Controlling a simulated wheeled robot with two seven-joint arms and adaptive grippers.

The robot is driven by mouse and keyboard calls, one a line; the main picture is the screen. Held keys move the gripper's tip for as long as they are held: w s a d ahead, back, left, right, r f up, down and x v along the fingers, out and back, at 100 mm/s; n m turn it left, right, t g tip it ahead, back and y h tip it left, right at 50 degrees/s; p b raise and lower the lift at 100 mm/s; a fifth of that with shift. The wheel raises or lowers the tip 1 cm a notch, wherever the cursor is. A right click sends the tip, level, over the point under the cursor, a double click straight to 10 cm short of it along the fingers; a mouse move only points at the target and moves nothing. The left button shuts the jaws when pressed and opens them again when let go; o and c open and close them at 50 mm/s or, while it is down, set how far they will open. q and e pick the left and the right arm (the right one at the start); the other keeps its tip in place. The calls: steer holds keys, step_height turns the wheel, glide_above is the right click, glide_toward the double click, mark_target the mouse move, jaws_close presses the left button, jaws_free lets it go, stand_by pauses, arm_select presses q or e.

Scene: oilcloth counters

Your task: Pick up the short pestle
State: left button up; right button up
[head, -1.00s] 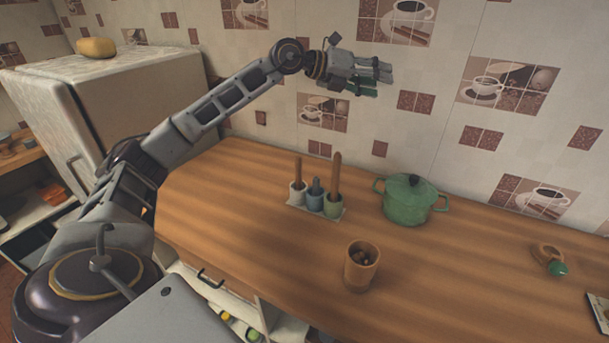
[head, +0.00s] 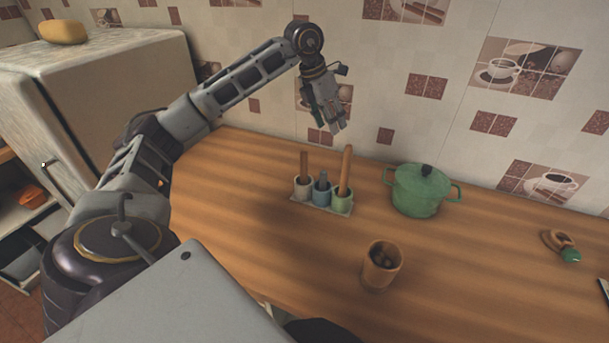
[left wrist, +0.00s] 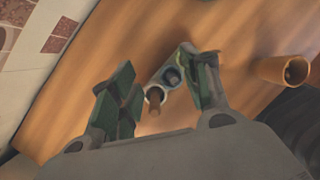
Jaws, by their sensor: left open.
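Three pestles stand in small cups on a grey tray (head: 322,206) on the wooden counter. The short pestle (head: 321,183) is blue-grey and stands in the middle blue cup; its dark top also shows in the left wrist view (left wrist: 172,75). A medium brown pestle (head: 304,166) stands in the white cup and a tall brown pestle (head: 346,168) in the green cup. My left gripper (head: 338,128) is open and empty, above and behind the cups, fingers pointing down. In the left wrist view the white and blue cups show between its fingers. My right gripper is not seen.
A green lidded pot (head: 418,192) stands right of the tray. A wooden cup (head: 381,266) stands in front, also visible in the wrist view (left wrist: 284,70). The tiled wall rises close behind the counter. The counter left of the tray is clear.

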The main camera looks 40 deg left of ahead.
mark_target(304, 151)
arm_select(q)
steer(key=s+a+g, duration=0.1)
steer(key=s, duration=0.1)
steer(key=s+a+m+g+y, duration=0.1)
steer(key=s, duration=0.1)
steer(key=s+a+f+g+y, duration=0.1)
steer(key=s, duration=0.1)
steer(key=shift+a+f+m, duration=0.1)
steer(key=shift+a+m, duration=0.25)
steer(key=shift+m, duration=0.05)
steer(key=shift+s+a+m, duration=0.15)
steer(key=shift+s+m, duration=0.05)
steer(key=shift+m, duration=0.1)
steer(key=shift+f, duration=0.1)
steer(key=shift+f, duration=4.25)
steer(key=shift+w+a+f, duration=0.1)
steer(key=shift+w+f, duration=0.05)
steer(key=shift+f, duration=1.15)
steer(key=shift+w+a+f, duration=0.1)
steer(key=shift+w+f, duration=0.05)
steer(key=shift+f, duration=1.15)
